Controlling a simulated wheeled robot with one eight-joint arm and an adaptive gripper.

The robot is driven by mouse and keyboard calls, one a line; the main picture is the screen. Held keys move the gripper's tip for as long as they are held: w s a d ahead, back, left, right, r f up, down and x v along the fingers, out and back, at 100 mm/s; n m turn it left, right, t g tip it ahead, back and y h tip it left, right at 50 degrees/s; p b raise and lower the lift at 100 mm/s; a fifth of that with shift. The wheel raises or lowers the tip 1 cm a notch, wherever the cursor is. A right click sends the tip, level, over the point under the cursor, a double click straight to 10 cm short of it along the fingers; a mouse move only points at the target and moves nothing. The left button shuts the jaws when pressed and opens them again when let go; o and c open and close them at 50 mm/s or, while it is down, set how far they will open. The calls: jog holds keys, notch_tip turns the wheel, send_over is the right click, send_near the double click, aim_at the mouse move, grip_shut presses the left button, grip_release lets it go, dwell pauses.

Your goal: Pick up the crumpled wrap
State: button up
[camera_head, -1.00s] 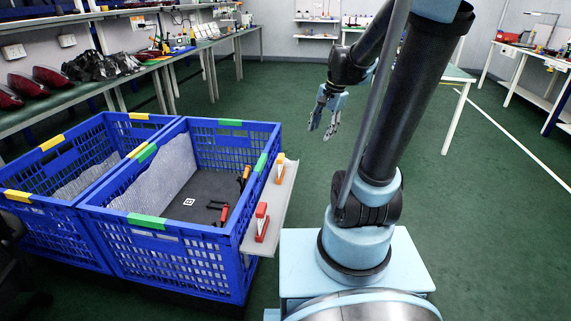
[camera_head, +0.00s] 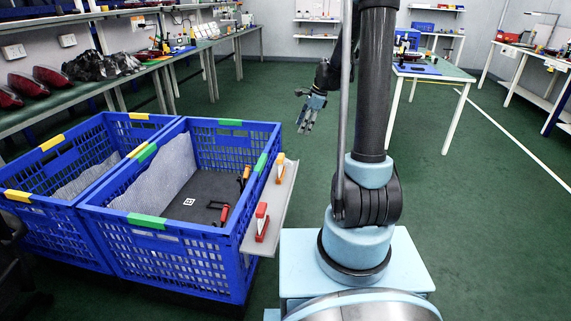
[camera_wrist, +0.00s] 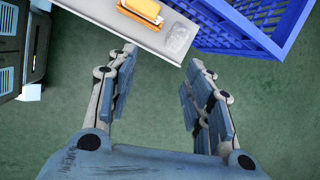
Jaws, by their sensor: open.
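A clear, crumpled piece of wrap (camera_wrist: 179,39) lies on the pale shelf (camera_wrist: 118,17) in the wrist view, near the shelf's end and beside an orange-topped tool (camera_wrist: 141,11). I cannot make the wrap out in the head view. My gripper (camera_wrist: 163,56) is open and empty, with its fingers spread wide over the green floor. The wrap shows beyond the fingertips, apart from them. In the head view my gripper (camera_head: 307,112) hangs above the floor, beyond and right of the shelf (camera_head: 284,194).
A blue crate (camera_head: 165,262) with grey lining stands left of the shelf; its wall is close to the wrap in the wrist view (camera_wrist: 240,25). A red-topped tool (camera_head: 261,221) stands on the shelf's near part. The floor (camera_head: 480,240) to the right is clear.

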aim_at(286, 157)
jog(key=w+a+f+m, duration=0.1)
jog(key=w+a+f, duration=0.1)
jog(key=f, duration=0.3)
jog(key=w+a+f+m, duration=0.1)
jog(key=w+a+f, duration=0.1)
jog(key=f, duration=0.4)
jog(key=w+a+f, duration=0.2)
jog(key=f, duration=0.3)
jog(key=shift+w+a+f+m+y, duration=0.1)
jog(key=shift+f+m+y, duration=0.2)
jog(key=shift+m, duration=0.1)
jog(key=shift+x, duration=2.55)
jog(key=shift+w, duration=0.1)
jog(key=c, duration=0.6)
